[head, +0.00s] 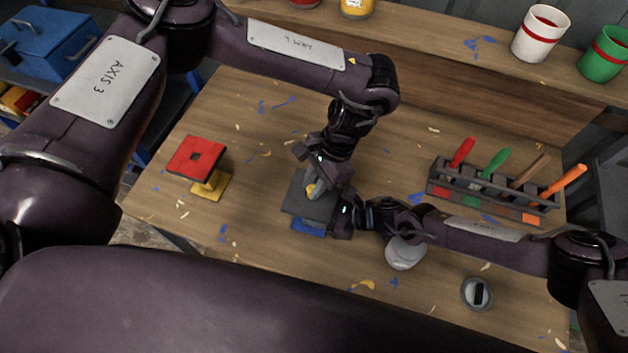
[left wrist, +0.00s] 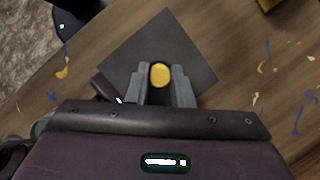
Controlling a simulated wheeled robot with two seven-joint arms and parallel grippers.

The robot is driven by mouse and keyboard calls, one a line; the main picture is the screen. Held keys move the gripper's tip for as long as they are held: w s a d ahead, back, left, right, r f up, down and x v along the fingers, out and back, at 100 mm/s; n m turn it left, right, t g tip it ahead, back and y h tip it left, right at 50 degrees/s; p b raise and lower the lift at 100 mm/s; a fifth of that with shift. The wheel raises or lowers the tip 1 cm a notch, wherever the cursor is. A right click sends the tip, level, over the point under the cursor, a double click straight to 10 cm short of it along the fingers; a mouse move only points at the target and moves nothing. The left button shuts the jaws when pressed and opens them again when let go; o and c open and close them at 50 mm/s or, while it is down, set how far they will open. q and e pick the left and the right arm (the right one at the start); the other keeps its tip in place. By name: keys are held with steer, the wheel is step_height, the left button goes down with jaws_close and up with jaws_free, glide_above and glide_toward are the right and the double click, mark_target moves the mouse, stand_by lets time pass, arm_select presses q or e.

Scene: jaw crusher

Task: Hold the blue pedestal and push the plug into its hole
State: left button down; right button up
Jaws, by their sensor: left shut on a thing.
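The blue pedestal (head: 308,226) stands on the bench, with a dark grey square plate (head: 300,205) as its top. My left gripper (head: 313,187) is over this plate, shut on the yellow plug (head: 310,191). In the left wrist view the plug's round yellow end (left wrist: 160,75) shows between the two fingers, above the plate (left wrist: 197,72). The hole is hidden under the plug and fingers, so I cannot tell how deep the plug sits. My right gripper (head: 343,218) is at the pedestal's right side. Its fingertips are hidden, so its grip is unclear.
A tool rack (head: 490,198) stands at right. A white object (head: 403,252) and a grey slotted cylinder (head: 477,293) are at front right. Bench between red plate and pedestal is clear except shavings.

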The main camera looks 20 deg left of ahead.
arm_select(q)
steer(key=shift+f, duration=0.35)
stand_by(0.3)
steer(key=c, duration=1.2)
jaws_free()
steer(key=v, duration=1.2)
steer(key=shift+a, duration=0.1)
arm_select(e)
steer(key=o, duration=0.8)
steer(key=shift+o, duration=0.2)
